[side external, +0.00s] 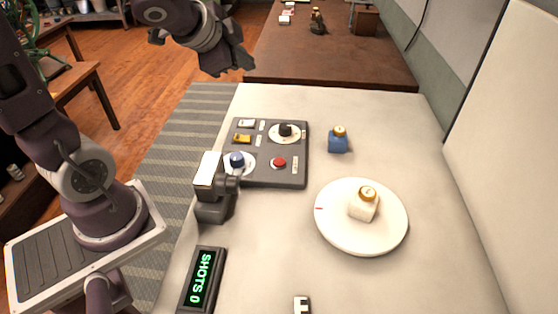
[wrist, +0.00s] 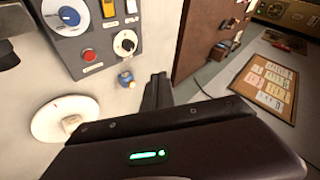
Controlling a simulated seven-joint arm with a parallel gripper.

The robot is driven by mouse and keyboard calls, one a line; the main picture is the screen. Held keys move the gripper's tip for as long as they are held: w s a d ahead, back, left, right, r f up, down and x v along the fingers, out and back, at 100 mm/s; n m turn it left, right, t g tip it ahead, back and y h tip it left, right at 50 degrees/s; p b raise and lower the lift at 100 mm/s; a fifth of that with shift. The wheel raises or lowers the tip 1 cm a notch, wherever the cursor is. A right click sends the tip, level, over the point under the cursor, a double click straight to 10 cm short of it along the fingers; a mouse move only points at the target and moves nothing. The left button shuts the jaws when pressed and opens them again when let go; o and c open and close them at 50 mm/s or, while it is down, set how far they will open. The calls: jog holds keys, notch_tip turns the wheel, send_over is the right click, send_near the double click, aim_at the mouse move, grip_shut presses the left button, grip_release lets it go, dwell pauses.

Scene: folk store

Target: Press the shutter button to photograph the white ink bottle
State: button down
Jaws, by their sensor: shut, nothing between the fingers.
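The white ink bottle (side external: 363,206) with a gold cap stands on a round white plate (side external: 335,238) with a red mark at its left edge. The bottle also shows in the wrist view (wrist: 71,122). A grey control panel (side external: 262,178) carries a red button (side external: 279,162), a black knob (side external: 286,130), a blue knob (side external: 236,159) and two small switches. The red button also shows in the wrist view (wrist: 89,55); its label is too small to read. A camera-like device (side external: 210,195) stands left of the plate. My gripper (side external: 243,69) is shut and empty, raised beyond the panel's far edge.
A blue ink bottle (side external: 338,141) stands right of the panel. A display (side external: 202,281) reads "SHOTS 0" at the front left. A small black-and-white marker (side external: 302,305) lies at the front. The white table (side external: 430,270) is clear right of the plate. A brown table (side external: 335,68) stands behind.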

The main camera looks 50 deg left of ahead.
jog(key=w+d+f+m+h, duration=0.1)
jog(key=w+f+m+h, duration=0.35)
jog(key=f, duration=0.25)
jog(key=m+g+h, duration=0.2)
jog(key=m+h, duration=0.3)
send_over(275, 161)
notch_tip(275, 161, down, 6)
jog(key=shift+r, duration=0.15)
jog(key=shift+f, duration=4.4)
jog(key=shift+f, duration=0.4)
